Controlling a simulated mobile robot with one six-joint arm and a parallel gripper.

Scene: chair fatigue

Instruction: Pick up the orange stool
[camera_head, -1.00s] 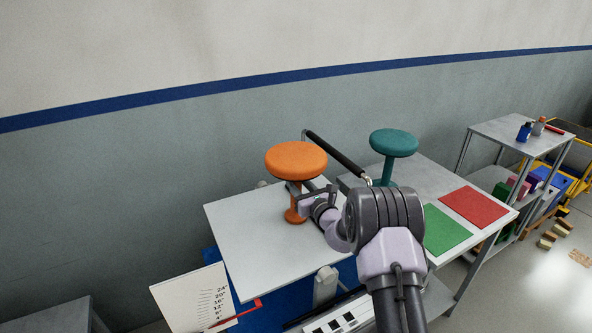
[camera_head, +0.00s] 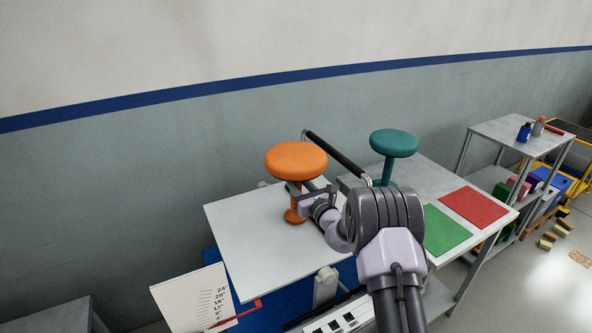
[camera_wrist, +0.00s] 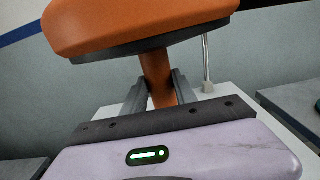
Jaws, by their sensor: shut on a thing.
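The orange stool (camera_head: 296,160) stands upright on the white platform (camera_head: 262,258) in the head view. Its round seat is on top, with a thin stem and a round base below. My gripper (camera_head: 296,189) reaches in from the right at the stem, just under the seat. In the wrist view the two fingers (camera_wrist: 160,92) lie on either side of the stool's orange stem (camera_wrist: 158,78) and are shut on it. The seat (camera_wrist: 130,22) fills the top of that view. The base is hidden in the wrist view.
A teal stool (camera_head: 393,144) stands on the grey table to the right, with a green mat (camera_head: 443,230) and a red mat (camera_head: 473,207). A black-gripped bar (camera_head: 335,153) rises behind the orange stool. A height scale board (camera_head: 195,298) stands at front left.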

